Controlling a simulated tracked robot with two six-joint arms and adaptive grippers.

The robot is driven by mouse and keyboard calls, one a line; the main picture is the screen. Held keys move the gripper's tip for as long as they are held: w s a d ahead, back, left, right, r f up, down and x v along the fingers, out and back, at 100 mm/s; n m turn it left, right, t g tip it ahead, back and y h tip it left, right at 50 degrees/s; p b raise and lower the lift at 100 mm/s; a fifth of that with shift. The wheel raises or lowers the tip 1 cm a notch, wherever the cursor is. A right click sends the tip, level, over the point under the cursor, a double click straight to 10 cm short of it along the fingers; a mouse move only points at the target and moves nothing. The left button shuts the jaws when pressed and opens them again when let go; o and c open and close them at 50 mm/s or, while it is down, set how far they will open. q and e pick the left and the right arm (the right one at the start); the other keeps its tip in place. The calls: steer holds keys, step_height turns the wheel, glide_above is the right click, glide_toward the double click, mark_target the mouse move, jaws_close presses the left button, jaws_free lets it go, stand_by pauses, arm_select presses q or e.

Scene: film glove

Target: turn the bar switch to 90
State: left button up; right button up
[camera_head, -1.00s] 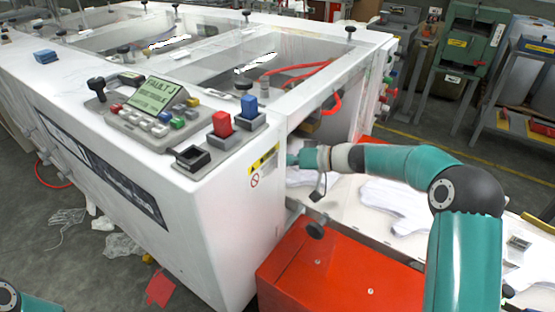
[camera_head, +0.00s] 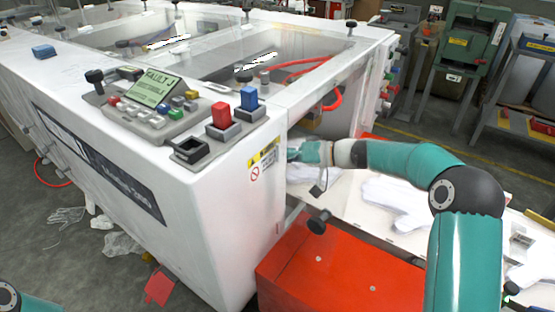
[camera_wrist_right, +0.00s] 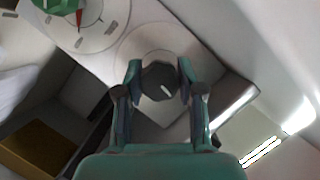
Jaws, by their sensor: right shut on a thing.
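The bar switch (camera_wrist_right: 160,82) is a dark, faceted knob with a short white mark, on a pale round plate in the right wrist view. The mark slants toward the lower right. My right gripper (camera_wrist_right: 159,74) has one finger on each side of the knob and is shut on it. In the head view my right gripper (camera_head: 302,152) is at the machine's end face, its fingertips mostly hidden by the machine's corner. The knob cannot be made out there. My left gripper is out of view; only a piece of my left arm shows at the bottom left.
A second dial (camera_wrist_right: 80,18) with a green knob and red pointer is close by. The white machine (camera_head: 215,215) carries a button console (camera_head: 150,112). A red box (camera_head: 340,280) and a table with white gloves (camera_head: 390,195) lie below my right arm.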

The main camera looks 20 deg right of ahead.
steer(key=m+b, duration=0.1)
steer(key=m+y+b, duration=0.1)
steer(key=b, duration=0.1)
steer(key=shift+d+f+m, duration=0.15)
steer(key=shift+f+m, duration=0.15)
steer(key=shift+f, duration=0.05)
steer(key=m+y+b, duration=0.2)
steer(key=m+b, duration=0.1)
steer(key=m, duration=0.1)
steer(key=shift+w, duration=0.1)
steer(key=m+t+y+b, duration=0.1)
steer(key=m+b, duration=0.1)
steer(key=m, duration=0.2)
steer(key=shift+b, duration=0.3)
steer(key=shift+m+t+y+b, duration=0.3)
steer(key=shift+m+t+b, duration=0.6)
steer(key=shift+m, duration=1.5)
steer(key=shift+t, duration=0.3)
steer(key=o, duration=1.1)
steer(key=shift+o, duration=0.3)
steer(key=shift+r, duration=0.1)
